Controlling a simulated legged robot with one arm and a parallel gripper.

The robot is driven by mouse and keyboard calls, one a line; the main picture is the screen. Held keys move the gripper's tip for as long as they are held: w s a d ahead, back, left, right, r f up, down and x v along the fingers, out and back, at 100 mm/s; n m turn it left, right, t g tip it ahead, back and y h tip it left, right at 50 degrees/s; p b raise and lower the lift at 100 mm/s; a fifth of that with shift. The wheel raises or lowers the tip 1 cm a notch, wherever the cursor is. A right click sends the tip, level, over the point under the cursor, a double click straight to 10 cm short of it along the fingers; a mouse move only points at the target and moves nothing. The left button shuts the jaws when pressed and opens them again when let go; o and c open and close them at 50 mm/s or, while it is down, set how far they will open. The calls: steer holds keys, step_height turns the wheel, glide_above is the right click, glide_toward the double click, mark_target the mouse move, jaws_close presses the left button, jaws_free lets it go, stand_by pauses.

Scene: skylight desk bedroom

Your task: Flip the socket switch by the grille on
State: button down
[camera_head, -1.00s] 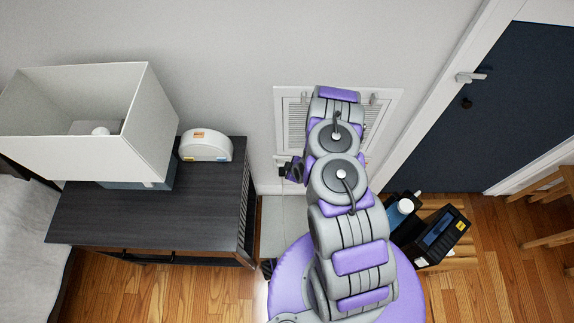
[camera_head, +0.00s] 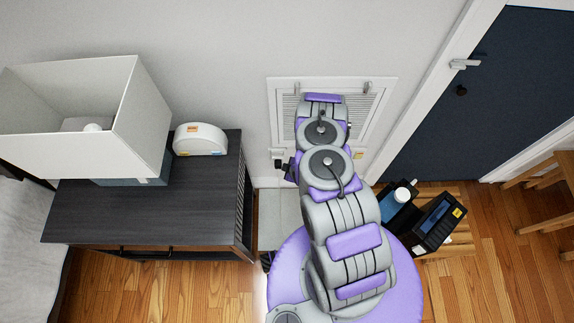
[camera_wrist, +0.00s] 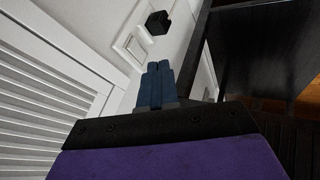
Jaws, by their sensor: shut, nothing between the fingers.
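The white louvred grille (camera_head: 372,104) is on the wall behind my arm; in the wrist view it fills the left side (camera_wrist: 40,95). A white socket plate (camera_wrist: 130,44) sits on the wall beside it, with a black plug (camera_wrist: 157,22) at its far end. The plug also shows in the head view (camera_head: 278,163), left of my arm. My gripper (camera_wrist: 160,66) is shut and empty, its blue-grey fingertips pointing towards the socket plate and looking apart from it. The switch's position is too small to tell. My arm hides part of the grille in the head view.
A dark dresser (camera_head: 140,215) with a lamp (camera_head: 95,110) and a white rounded box (camera_head: 200,139) stands left. A wooden stand (camera_head: 462,236) with a bottle (camera_head: 401,196) and a dark device (camera_head: 440,222) stands right, near the blue door (camera_head: 470,120).

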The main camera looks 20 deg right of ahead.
mark_target(278, 154)
steer(key=w+f+b, duration=0.1)
steer(key=w+f, duration=0.1)
steer(key=w+f+b, duration=0.2)
steer(key=w, duration=0.1)
steer(key=w+f+b, duration=0.1)
steer(key=w+f, duration=0.1)
steer(key=w, duration=0.1)
steer(key=shift+w+d+f+b, duration=0.1)
steer(key=shift+w+f+b, duration=0.05)
steer(key=shift+b, duration=0.15)
steer(key=shift+w+d+p, duration=0.15)
steer(key=shift+w+p, duration=0.15)
steer(key=shift+p, duration=0.1)
steer(key=shift+s+a+p, duration=0.3)
steer(key=shift+a+p, duration=0.35)
steer(key=shift+a, duration=0.1)
